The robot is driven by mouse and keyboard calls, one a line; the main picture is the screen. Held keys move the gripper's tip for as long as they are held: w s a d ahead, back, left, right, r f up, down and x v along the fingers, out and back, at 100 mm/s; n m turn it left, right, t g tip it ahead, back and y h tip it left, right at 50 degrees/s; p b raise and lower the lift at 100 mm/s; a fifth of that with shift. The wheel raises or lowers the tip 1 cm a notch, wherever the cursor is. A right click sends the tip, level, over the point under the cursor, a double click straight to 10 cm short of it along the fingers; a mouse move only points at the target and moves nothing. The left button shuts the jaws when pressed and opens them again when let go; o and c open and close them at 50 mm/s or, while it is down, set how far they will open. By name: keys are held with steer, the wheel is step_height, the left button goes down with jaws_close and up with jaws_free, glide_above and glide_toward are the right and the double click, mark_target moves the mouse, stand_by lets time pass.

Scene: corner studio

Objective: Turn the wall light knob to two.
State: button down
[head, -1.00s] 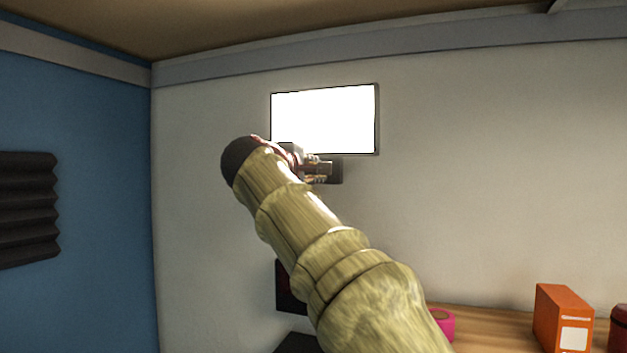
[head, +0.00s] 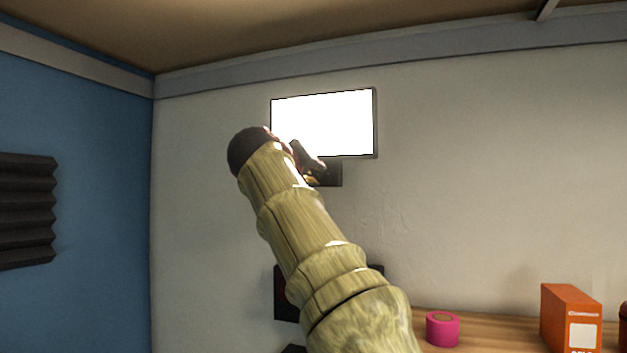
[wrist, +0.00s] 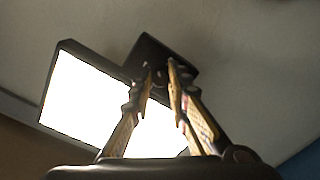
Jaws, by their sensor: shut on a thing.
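The wall light is a bright white rectangular panel (head: 325,122) in a thin dark frame on the pale wall; it also shows in the wrist view (wrist: 85,100). A small dark control plate (head: 335,174) sits just under its lower edge, and it shows in the wrist view (wrist: 182,55) behind the fingertips. My gripper (head: 318,168) is at this plate, partly hidden by my arm. In the wrist view my gripper (wrist: 161,75) has its two fingers close together over the plate, shut on the small knob between their tips. The knob is mostly hidden, and its setting cannot be read.
A wooden surface (head: 465,328) at the lower right holds a pink tape roll (head: 442,329) and an orange box (head: 570,318). A dark object (head: 285,293) is behind my arm. Black foam (head: 25,210) hangs on the blue wall. The wall right of the light is clear.

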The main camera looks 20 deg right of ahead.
steer(key=m, duration=0.1)
steer(key=m+b, duration=0.1)
steer(key=m, duration=0.1)
steer(key=m+b, duration=0.1)
steer(key=m, duration=0.1)
steer(key=shift+w+f, duration=0.1)
steer(key=shift+f, duration=0.2)
steer(key=shift+m+t+b, duration=0.3)
steer(key=shift+m+b, duration=0.5)
steer(key=shift+m, duration=1.5)
steer(key=shift+r, duration=0.1)
steer(key=c, duration=1.7)
jaws_free()
steer(key=shift+r, duration=0.1)
steer(key=v, duration=1.2)
